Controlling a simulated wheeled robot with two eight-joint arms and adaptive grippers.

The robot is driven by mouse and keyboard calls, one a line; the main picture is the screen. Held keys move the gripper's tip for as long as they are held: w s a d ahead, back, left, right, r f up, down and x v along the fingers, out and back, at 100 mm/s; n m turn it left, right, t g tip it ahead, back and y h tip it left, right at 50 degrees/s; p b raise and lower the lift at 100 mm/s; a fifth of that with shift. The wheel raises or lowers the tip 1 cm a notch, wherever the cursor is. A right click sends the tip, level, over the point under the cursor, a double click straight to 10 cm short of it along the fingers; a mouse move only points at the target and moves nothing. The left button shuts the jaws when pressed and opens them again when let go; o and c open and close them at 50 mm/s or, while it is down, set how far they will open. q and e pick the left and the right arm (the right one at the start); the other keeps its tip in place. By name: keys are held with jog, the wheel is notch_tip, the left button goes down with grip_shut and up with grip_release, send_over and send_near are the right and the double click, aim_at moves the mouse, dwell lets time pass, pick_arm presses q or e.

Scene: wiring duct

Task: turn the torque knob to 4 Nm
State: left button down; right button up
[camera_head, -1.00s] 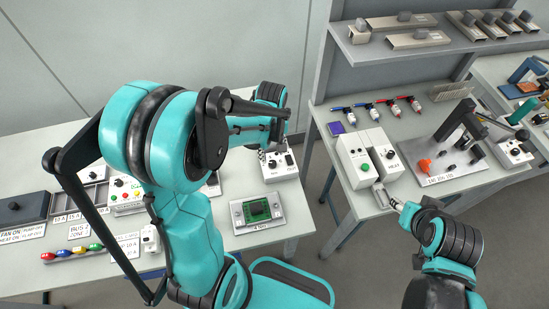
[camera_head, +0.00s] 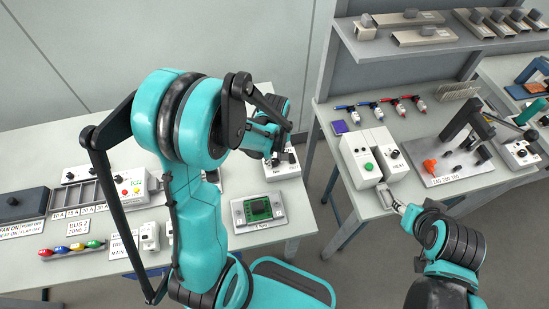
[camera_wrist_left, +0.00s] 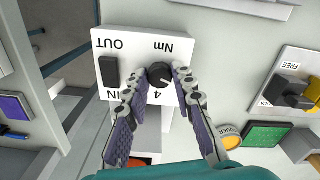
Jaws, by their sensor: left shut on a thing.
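The torque box is a white box (camera_wrist_left: 135,45) with the printed words OUT, IN, Nm and a 4. Its round black knob (camera_wrist_left: 159,74) sits near the edge printed Nm and 4. A light mark on the knob seems to lie on the side toward the 4; its exact angle is hard to read. My left gripper (camera_wrist_left: 160,80) is shut on the knob, one finger on each side. In the head view the left gripper (camera_head: 275,152) is over the white box (camera_head: 287,170) and hides its knob. My right gripper (camera_head: 398,206) is by the right table's front edge.
A black rocker switch (camera_wrist_left: 109,71) is beside the knob on the same box. White boxes with a green button (camera_head: 368,166) stand on the right table. A gap separates the tables.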

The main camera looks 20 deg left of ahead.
pick_arm(q)
jog(key=shift+m, duration=0.5)
jog(key=shift+m+b, duration=0.5)
jog(key=shift+m, duration=0.5)
jog(key=m, duration=0.3)
jog(key=shift+m+b, duration=0.3)
jog(key=shift+b, duration=0.1)
jog(key=m, duration=0.3)
jog(key=shift+m+b, duration=0.3)
jog(key=shift+b, duration=0.05)
jog(key=shift+m, duration=1.8)
jog(key=c, duration=1.3)
grip_release()
jog(key=shift+o, duration=0.2)
